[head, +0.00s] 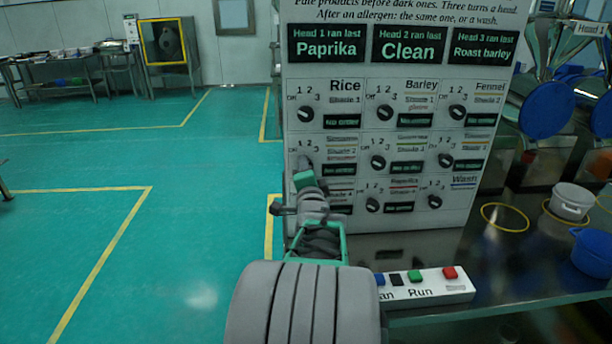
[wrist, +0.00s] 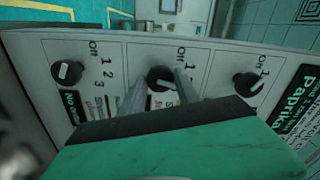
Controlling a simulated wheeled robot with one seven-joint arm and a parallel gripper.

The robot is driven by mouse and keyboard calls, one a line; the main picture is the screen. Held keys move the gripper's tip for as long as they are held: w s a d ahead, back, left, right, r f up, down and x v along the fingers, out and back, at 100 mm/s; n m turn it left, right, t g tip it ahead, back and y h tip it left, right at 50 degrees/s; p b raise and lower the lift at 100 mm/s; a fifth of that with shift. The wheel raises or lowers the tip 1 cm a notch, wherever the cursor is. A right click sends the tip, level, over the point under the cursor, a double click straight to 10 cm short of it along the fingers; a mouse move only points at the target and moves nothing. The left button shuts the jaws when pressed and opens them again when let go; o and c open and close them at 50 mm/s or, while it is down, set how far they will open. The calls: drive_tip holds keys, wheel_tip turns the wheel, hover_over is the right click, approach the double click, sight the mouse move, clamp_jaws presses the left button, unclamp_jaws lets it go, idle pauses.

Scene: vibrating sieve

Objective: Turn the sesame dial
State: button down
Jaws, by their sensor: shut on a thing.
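A white control panel (head: 365,217) carries three rows of black dials, each with a white pointer. My gripper (head: 304,165) is at the left dial of the middle row, which it hides in the head view. In the wrist view the same dial (wrist: 158,77) sits between the fingertips of my gripper (wrist: 157,90), which is shut on it. Its pointer is partly visible, with Off, 1, 2 and 3 printed around it. The name beside this dial is too blurred to read surely as sesame. The Rice dial (head: 305,114) is above it.
The lower left dial (wrist: 68,73) and the Rice dial flank the gripped one closely in the wrist view. A button box (head: 432,287) marked Run sits on the metal bench below. A white pot (head: 571,202) and a blue vessel (head: 594,250) stand at right.

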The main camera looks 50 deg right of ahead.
drive_tip(key=shift+m, duration=0.6)
drive_tip(key=c, duration=0.9)
unclamp_jaws()
drive_tip(key=shift+s, duration=0.1)
drive_tip(key=b+v, duration=0.1)
drive_tip(key=v, duration=0.6)
drive_tip(key=shift+s+a, duration=0.25)
drive_tip(key=shift+a, duration=0.05)
